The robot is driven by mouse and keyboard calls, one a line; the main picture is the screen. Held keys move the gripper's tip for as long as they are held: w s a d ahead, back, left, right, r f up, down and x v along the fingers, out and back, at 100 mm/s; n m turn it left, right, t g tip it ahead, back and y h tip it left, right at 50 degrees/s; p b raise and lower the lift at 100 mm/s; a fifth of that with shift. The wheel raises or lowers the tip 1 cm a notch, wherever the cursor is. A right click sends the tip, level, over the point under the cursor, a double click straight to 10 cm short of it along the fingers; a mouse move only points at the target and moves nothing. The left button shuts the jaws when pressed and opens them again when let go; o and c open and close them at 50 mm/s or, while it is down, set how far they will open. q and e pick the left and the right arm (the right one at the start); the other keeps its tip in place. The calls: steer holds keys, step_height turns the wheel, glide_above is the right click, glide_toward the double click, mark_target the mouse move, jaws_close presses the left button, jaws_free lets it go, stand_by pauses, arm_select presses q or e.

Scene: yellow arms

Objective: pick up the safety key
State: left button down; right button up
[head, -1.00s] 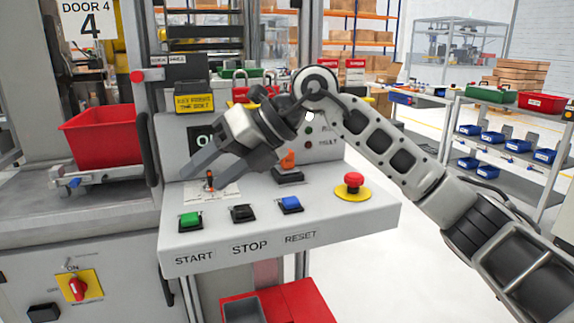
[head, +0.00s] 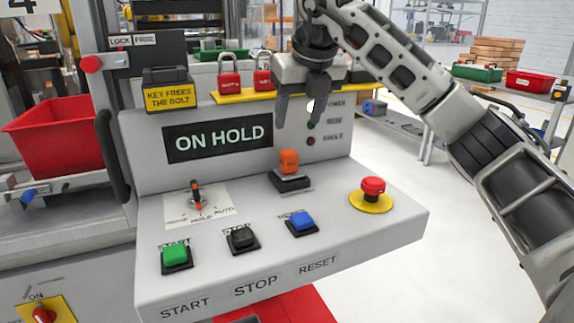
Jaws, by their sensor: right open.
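The safety key appears to be the orange-headed piece (head: 289,161) standing upright in a black socket (head: 291,182) on the sloped grey control panel (head: 235,215). My right gripper (head: 299,118) is open and empty, pointing down above the orange piece. Its two fingers hang in front of the panel's upright back and are apart from the key. The gap between the fingers lies slightly right of the key in the picture. My left gripper is out of view.
A selector switch (head: 196,198), green (head: 176,256), black (head: 242,238) and blue (head: 302,222) buttons, and a red emergency stop (head: 373,187) surround the key. An "ON HOLD" display (head: 217,138) and red padlocks (head: 229,78) on a yellow shelf (head: 245,96) stand behind.

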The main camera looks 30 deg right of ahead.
mark_target(289, 152)
steer(key=x, duration=0.5)
steer(key=shift+f, duration=0.1)
steer(key=shift+s+a+p+x, duration=0.1)
steer(key=shift+p+x, duration=0.1)
steer(key=shift+x, duration=0.7)
steer(key=shift+s+a+p+x, duration=0.1)
steer(key=shift+p+x, duration=0.05)
steer(key=shift+x, duration=0.7)
steer(key=shift+a+p+x, duration=0.15)
steer(key=shift+p+x, duration=0.05)
steer(key=shift+x, duration=0.7)
steer(key=c, duration=1.1)
